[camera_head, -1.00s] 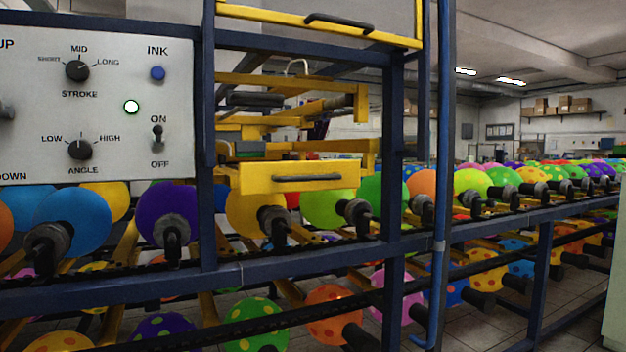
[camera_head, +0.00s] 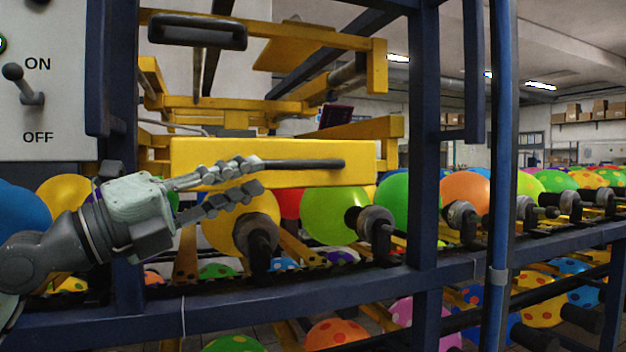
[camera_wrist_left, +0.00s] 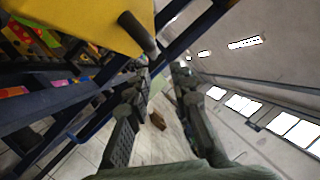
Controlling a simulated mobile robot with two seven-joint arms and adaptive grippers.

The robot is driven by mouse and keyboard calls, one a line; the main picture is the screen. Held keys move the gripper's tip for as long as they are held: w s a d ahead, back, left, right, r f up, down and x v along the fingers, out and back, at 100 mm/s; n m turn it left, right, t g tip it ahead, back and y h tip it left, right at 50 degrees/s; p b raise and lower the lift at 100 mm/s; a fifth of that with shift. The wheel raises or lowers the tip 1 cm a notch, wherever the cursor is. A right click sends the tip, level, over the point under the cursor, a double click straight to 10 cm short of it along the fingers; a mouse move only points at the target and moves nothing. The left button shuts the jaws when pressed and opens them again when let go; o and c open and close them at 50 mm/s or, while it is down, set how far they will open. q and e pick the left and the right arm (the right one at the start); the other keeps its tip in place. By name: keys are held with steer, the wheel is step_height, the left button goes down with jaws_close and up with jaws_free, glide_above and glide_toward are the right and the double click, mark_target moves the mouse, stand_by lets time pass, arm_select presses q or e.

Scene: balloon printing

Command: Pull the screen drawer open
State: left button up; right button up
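The screen drawer (camera_head: 210,150) is a yellow box front inside the blue frame, with a dark bar handle (camera_head: 315,164) across it. My left gripper (camera_head: 259,175) comes in from the left in front of the drawer. Its two fingers are apart, one above the other, and its upper fingertip overlaps the handle's left end in the head view; I cannot tell whether they touch. In the left wrist view the yellow drawer (camera_wrist_left: 85,18) and its handle (camera_wrist_left: 138,32) lie just beyond the open fingers (camera_wrist_left: 160,68), with nothing clearly between them. My right gripper is not in view.
A blue upright (camera_head: 424,150) stands right of the drawer, another (camera_head: 122,130) at its left. Balloons on holders, such as a green one (camera_head: 330,212), line up below. A second black handle (camera_head: 197,32) is above. A control panel (camera_head: 50,120) is at the far left.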

mark_target(279, 168)
arm_select(q)
steer(key=shift+w+d+r+y, duration=0.1)
steer(key=shift+w+y, duration=0.6)
steer(key=shift+w+d+r, duration=0.15)
steer(key=shift+w+d, duration=0.05)
steer(key=p+x, duration=0.1)
steer(key=x, duration=0.6)
steer(key=shift+r, duration=0.1)
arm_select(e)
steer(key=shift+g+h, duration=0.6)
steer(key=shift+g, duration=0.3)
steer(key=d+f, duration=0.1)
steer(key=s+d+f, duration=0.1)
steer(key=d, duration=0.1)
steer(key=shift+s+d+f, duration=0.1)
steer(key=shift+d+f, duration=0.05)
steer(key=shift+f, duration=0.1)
arm_select(q)
steer(key=shift+c, duration=0.2)
jaws_close()
